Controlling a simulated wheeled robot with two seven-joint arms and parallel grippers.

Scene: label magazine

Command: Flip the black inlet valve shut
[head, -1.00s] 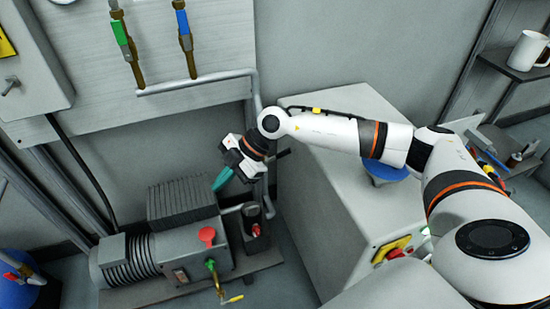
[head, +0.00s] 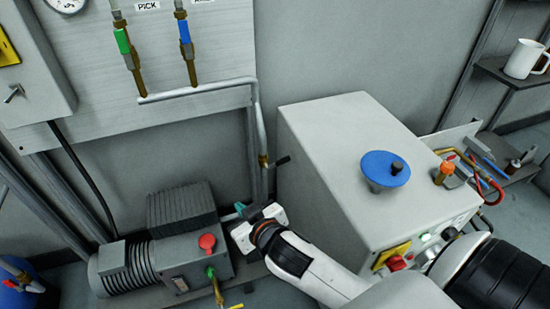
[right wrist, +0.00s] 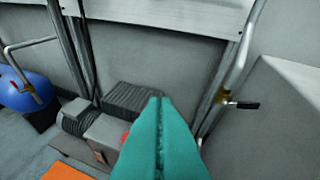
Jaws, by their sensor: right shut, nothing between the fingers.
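The black inlet valve is a brass body (head: 263,160) on the grey vertical pipe, with a black lever (head: 283,160). The lever sticks out to the right, across the pipe. In the right wrist view the black lever (right wrist: 245,105) also points right from the brass body (right wrist: 223,97). My right gripper (head: 241,208) has teal fingers and is below and left of the valve, apart from it. In the right wrist view its fingers (right wrist: 160,103) are together and empty, left of the lever. My left gripper is in neither view.
The pump (head: 170,262) with its red knob (head: 207,242) stands just left of my right gripper. A grey cabinet (head: 330,170) with a blue dish (head: 385,170) on top stands right of the pipe. Green (head: 122,40) and blue (head: 184,32) handled valves are higher on the panel.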

